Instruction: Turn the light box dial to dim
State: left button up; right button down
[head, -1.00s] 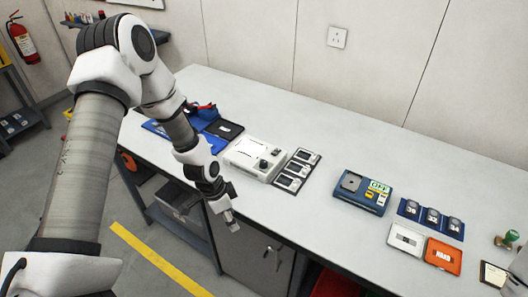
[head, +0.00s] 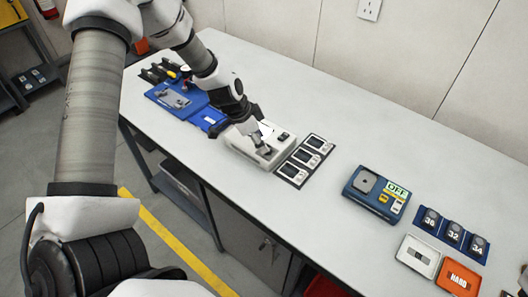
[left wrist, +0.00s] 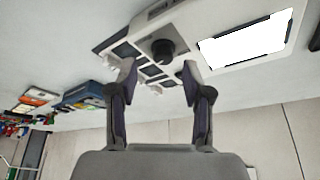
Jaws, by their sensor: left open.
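The light box (head: 236,142) is a white box on the bench, under my left gripper (head: 266,151) in the head view. In the left wrist view the light box (left wrist: 196,60) shows a bright lit panel and a round black dial (left wrist: 162,50). The fingers of my left gripper (left wrist: 159,78) are open, one on each side of the dial in that picture. I cannot tell whether they touch it. In the head view the gripper hides the dial. The dial's setting is not readable. My right gripper is not in view.
A strip of three dark-windowed pieces (head: 306,158) lies right beside the light box. A blue device marked OFF (head: 376,193), numbered pieces (head: 453,233) and an orange HARD tray (head: 460,279) are farther right. Blue trays (head: 183,101) lie left. The bench behind is clear.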

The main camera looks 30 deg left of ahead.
aim_at(268, 146)
pick_arm(q)
jog(key=f, duration=0.1)
jog(key=w+f+b, duration=0.1)
jog(key=w+f, duration=0.1)
jog(key=shift+w+d+f, duration=0.1)
jog(key=shift+d+f, duration=0.1)
jog(key=shift+d, duration=0.25)
jog(key=shift+s+r, duration=0.35)
jog(key=shift+r, duration=0.05)
jog(key=shift+s, duration=0.1)
jog(key=c, duration=0.3)
jog(key=shift+f, duration=0.1)
grip_shut()
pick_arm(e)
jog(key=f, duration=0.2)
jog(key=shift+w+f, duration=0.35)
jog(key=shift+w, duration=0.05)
